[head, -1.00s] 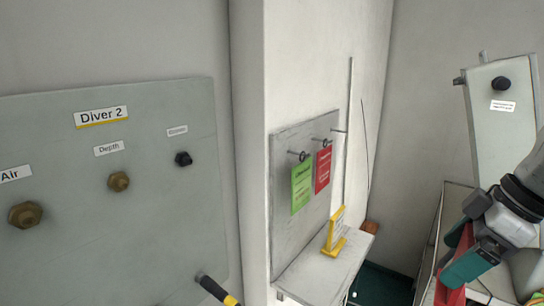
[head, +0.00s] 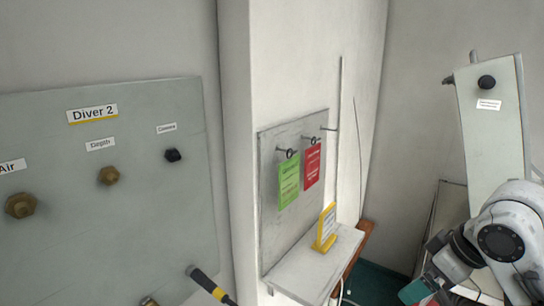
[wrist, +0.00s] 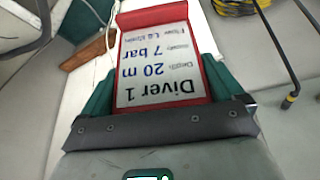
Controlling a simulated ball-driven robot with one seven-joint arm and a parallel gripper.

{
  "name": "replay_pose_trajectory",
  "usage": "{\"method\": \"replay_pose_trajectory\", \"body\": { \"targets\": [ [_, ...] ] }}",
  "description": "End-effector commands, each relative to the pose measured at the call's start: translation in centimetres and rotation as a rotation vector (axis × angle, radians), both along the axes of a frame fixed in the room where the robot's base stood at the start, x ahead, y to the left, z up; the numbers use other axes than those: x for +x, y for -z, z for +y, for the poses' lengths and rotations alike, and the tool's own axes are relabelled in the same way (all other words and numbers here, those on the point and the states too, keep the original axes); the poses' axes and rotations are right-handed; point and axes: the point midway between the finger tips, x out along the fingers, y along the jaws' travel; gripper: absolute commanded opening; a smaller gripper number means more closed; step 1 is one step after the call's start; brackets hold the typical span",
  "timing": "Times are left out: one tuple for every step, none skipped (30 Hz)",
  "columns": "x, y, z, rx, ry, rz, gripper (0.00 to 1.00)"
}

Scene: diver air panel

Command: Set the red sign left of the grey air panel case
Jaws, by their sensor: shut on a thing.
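The red-framed sign (wrist: 163,50) lies between the green fingers of my gripper (wrist: 160,70) in the wrist view. Its pale face reads Diver 1, 20 m, 7 bar, upside down in that view. My gripper is shut on it. In the head view my gripper (head: 418,291) is at the bottom right edge, mostly cut off, and the sign cannot be made out there. A grey case-like panel (head: 492,120) with a black knob and a white label stands upright at the right, behind my arm. I cannot tell for sure that it is the air panel case.
A large grey Diver 2 panel (head: 100,220) with knobs fills the left. A wall board (head: 268,215) carries a green tag (head: 289,181) and a red tag (head: 312,166). Below it, a yellow sign (head: 326,229) stands on a white shelf (head: 305,273). A yellow coil (wrist: 240,5) shows in the wrist view.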

Motion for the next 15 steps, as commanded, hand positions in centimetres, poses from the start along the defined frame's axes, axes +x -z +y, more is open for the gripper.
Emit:
{"method": "replay_pose_trajectory", "body": {
  "targets": [
    [0.2, 2.1, 0.5, 0.008, 0.04, 0.008, 0.63],
    [0.3, 3.2, 0.6, 0.008, 0.069, 0.011, 0.63],
    [0.4, 4.7, 0.8, 0.009, 0.108, 0.011, 0.63],
    [0.5, 5.8, 0.9, 0.009, 0.135, 0.011, 0.63],
    [0.5, 6.8, 1.0, 0.008, 0.163, 0.011, 0.63],
    [0.4, 8.2, 1.2, 0.009, 0.198, 0.011, 0.63],
    [0.3, 9.3, 1.4, 0.008, 0.224, 0.011, 0.63],
    [0.2, 10.3, 1.5, 0.008, 0.249, 0.011, 0.63],
    [0.0, 11.7, 1.8, 0.008, 0.281, 0.011, 0.63],
    [-0.2, 12.7, 2.0, 0.008, 0.303, 0.011, 0.63],
    [-0.4, 13.7, 2.2, 0.007, 0.325, 0.011, 0.63],
    [-0.7, 15.1, 2.4, 0.007, 0.354, 0.011, 0.63],
    [-1.1, 16.0, 2.7, 0.007, 0.375, 0.012, 0.63],
    [-1.4, 17.0, 2.9, 0.007, 0.394, 0.011, 0.63],
    [-1.9, 18.2, 3.3, 0.006, 0.419, 0.01, 0.63]
  ]
}}
